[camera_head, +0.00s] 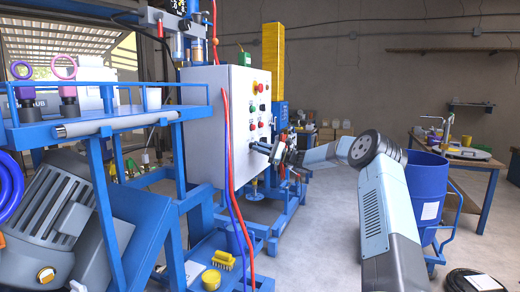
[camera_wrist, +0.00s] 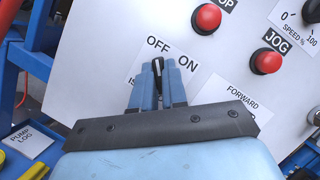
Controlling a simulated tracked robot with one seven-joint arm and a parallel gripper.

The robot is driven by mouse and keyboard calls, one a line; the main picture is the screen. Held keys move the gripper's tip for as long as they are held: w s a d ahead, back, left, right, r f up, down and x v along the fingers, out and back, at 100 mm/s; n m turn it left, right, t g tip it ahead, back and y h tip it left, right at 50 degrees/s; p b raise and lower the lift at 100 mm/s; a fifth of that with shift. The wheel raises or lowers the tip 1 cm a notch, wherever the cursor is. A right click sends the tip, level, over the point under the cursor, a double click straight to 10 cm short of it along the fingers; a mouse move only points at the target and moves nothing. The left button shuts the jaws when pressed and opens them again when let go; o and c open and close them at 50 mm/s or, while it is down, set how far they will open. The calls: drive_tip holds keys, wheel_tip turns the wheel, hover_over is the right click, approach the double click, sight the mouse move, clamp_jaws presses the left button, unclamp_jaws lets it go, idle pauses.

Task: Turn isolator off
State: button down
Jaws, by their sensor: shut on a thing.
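The isolator switch (camera_wrist: 158,66) is a black knob with a pale line, on a white label marked OFF and ON on the grey control panel (camera_wrist: 95,60). My gripper (camera_wrist: 158,78) is shut on the knob, with one blue finger on each side of it. In the wrist view the knob's tip points nearly straight up, toward the OFF lettering; the fingers hide its lower part. In the head view my gripper (camera_head: 268,152) reaches the front of the control cabinet (camera_head: 208,125) from the right, and the switch is too small to make out.
Red STOP (camera_wrist: 207,17) and JOG (camera_wrist: 267,61) buttons sit near my gripper, with a speed dial (camera_wrist: 312,12) at top right. Red and blue hoses (camera_head: 228,150) hang beside the cabinet. A blue drum (camera_head: 427,190) stands right of my arm.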

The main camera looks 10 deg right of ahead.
drive_tip(key=shift+a, duration=0.25)
drive_tip(key=c, duration=1.2)
unclamp_jaws()
drive_tip(key=shift+a+f, duration=0.1)
drive_tip(key=shift+o, duration=0.2)
drive_tip(key=shift+w, duration=0.1)
drive_tip(key=shift+d, duration=0.25)
drive_tip(key=v, duration=1.3)
drive_tip(key=shift+d+f, duration=0.15)
drive_tip(key=shift+d, duration=0.15)
